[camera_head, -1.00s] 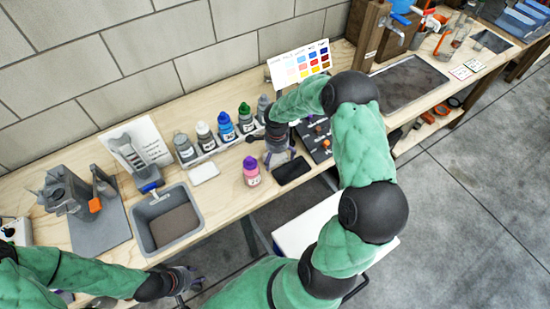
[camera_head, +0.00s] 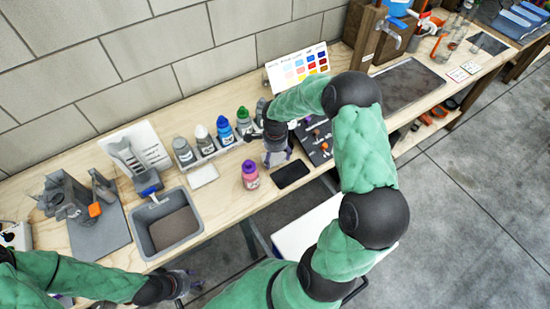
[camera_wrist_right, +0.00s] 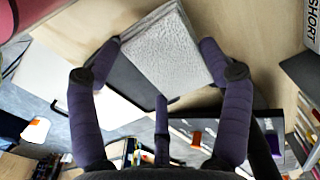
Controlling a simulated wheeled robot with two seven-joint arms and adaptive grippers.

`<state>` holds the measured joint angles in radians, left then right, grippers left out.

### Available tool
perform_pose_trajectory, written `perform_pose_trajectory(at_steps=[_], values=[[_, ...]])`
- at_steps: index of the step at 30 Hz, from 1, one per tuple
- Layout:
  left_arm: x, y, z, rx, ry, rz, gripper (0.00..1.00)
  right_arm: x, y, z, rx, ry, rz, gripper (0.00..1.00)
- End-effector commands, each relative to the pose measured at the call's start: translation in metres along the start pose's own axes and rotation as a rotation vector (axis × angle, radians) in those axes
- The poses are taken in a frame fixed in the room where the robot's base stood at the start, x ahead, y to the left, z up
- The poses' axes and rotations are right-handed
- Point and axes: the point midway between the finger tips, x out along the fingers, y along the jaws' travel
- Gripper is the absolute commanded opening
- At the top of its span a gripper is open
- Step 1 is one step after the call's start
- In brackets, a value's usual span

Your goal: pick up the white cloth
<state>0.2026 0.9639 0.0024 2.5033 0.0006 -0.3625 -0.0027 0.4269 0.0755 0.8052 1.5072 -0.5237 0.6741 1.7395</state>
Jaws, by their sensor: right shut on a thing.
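The white cloth (camera_wrist_right: 165,45) is a pale, textured, folded square in the right wrist view. It sits between the fingertips of my right gripper (camera_wrist_right: 163,62), which is shut on it. In the head view my right gripper (camera_head: 277,150) is over the bench, right of the bottle row, pointing down; the cloth is mostly hidden there by the fingers. My left gripper (camera_head: 190,282) is empty beyond the bench's front edge, low in the head view, its fingers looking spread.
A black flat pad (camera_head: 291,174) and a pink bottle with a purple cap (camera_head: 250,175) stand close to the right gripper. Several bottles (camera_head: 225,131) stand in a rack to the left. A flat white piece (camera_head: 203,175) and a grey bin (camera_head: 168,222) lie further left.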

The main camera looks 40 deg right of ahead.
Motion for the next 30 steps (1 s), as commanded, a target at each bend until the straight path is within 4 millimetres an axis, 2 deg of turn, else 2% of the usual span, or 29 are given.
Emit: perform_pose_trajectory(at_steps=[1, 5, 12, 21, 30], values=[[-0.004, 0.001, 0.0, 0.0, 0.0, 0.0, 0.4, -0.011, -0.001, 0.0, 0.001, 0.001, -0.005, 0.51], [-0.007, 0.003, 0.0, 0.0, 0.0, 0.0, 0.4, -0.028, 0.015, 0.005, 0.0, 0.0, -0.004, 0.51], [-0.017, 0.006, 0.001, 0.0, 0.0, 0.0, 0.4, -0.073, 0.052, 0.017, 0.0, 0.001, -0.005, 0.51], [-0.022, 0.008, 0.001, 0.0, 0.0, 0.0, 0.4, -0.094, 0.104, 0.035, -0.001, 0.0, -0.003, 0.51], [-0.025, 0.009, 0.001, 0.0, 0.0, 0.0, 0.4, -0.104, 0.129, 0.043, 0.0, 0.0, -0.002, 0.51]])
